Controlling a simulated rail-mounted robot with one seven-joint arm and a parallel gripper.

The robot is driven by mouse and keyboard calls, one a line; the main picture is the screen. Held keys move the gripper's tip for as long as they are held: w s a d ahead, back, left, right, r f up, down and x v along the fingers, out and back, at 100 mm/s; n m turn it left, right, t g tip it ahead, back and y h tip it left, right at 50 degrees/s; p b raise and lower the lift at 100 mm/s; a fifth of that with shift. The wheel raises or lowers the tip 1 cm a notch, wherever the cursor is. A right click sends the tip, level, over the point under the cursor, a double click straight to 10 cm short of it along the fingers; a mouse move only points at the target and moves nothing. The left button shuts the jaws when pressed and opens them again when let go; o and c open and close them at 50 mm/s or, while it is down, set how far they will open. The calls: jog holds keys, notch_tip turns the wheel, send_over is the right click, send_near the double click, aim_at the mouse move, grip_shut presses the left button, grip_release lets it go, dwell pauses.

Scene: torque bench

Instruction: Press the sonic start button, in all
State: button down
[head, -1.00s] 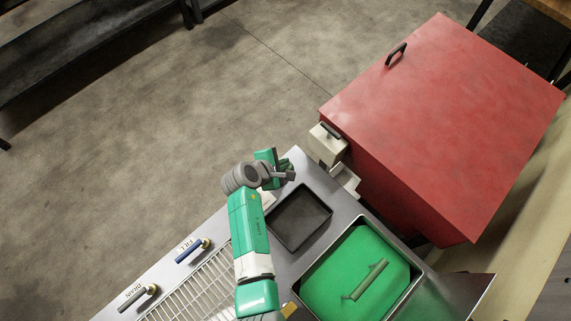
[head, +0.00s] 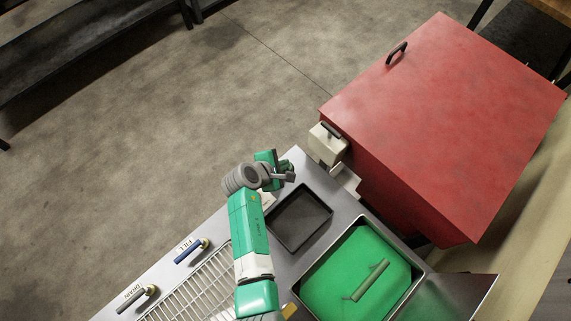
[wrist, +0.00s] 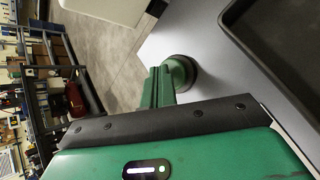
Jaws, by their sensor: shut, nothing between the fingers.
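A round green button (wrist: 185,70) with a dark grey rim shows in the wrist view, on the grey metal surface of the bench. I take it for the sonic start button; no label on it is readable. My gripper (wrist: 160,72) is shut and empty, its green fingers reaching to the button's near side and partly covering it. I cannot tell whether they touch or press it. In the head view my gripper (head: 280,165) is over the bench's far corner, and the button is hidden or too small to make out.
A dark shallow tray (head: 299,217) lies beside my gripper. A green lid with a handle (head: 369,279) covers the basin. A red cabinet (head: 440,120) and a beige latch box (head: 327,143) stand to the right. Fill (head: 190,252) and drain (head: 136,299) levers line the left edge.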

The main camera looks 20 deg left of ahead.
dwell(0.4)
jog(key=shift+r+p, duration=0.9)
jog(key=shift+p, duration=0.2)
notch_tip(320, 180, up, 5)
jog(key=p, duration=0.5)
